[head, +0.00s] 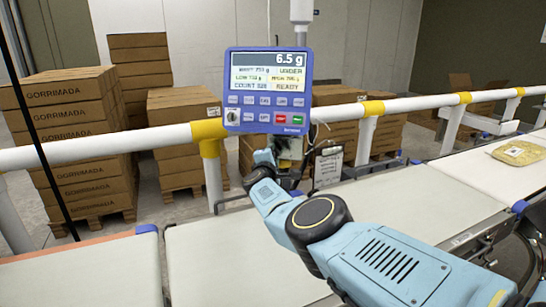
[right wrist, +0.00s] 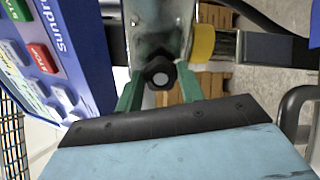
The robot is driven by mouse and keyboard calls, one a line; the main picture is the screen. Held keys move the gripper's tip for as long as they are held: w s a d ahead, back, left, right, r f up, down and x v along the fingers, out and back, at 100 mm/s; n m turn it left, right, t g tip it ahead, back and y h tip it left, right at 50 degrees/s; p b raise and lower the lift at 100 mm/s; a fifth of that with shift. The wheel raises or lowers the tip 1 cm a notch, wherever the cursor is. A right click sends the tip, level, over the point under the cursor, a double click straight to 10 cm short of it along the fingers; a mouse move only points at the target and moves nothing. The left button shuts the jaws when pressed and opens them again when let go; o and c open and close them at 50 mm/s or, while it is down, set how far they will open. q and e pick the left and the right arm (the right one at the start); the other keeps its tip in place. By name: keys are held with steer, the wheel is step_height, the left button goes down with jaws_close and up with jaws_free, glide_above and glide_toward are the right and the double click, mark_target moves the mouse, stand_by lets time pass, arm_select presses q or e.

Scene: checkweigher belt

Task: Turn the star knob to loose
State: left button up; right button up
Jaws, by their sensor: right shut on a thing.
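The star knob (right wrist: 160,73) shows in the right wrist view as a black knob with a pale round centre, on a metal bracket (right wrist: 158,30). My right gripper (right wrist: 160,84) has its green fingers on either side of it and is shut on it. In the head view my right gripper (head: 287,167) is below the blue weigher display (head: 268,90), and my own arm and gripper hide the knob there. The display reads 6.5 g, UNDER and READY. I cannot tell the knob's turn angle. My left gripper is not in view.
A white rail (head: 100,145) with yellow joints runs behind the belts. A pale belt (head: 230,265) lies in front, and a yellowish packet (head: 518,153) lies on the belt at right. Stacked cartons (head: 75,140) stand behind the rail. The display's side is close to my right gripper.

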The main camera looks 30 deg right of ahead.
steer(key=shift+r+n, duration=0.1)
steer(key=shift+n, duration=0.4)
steer(key=o, duration=1)
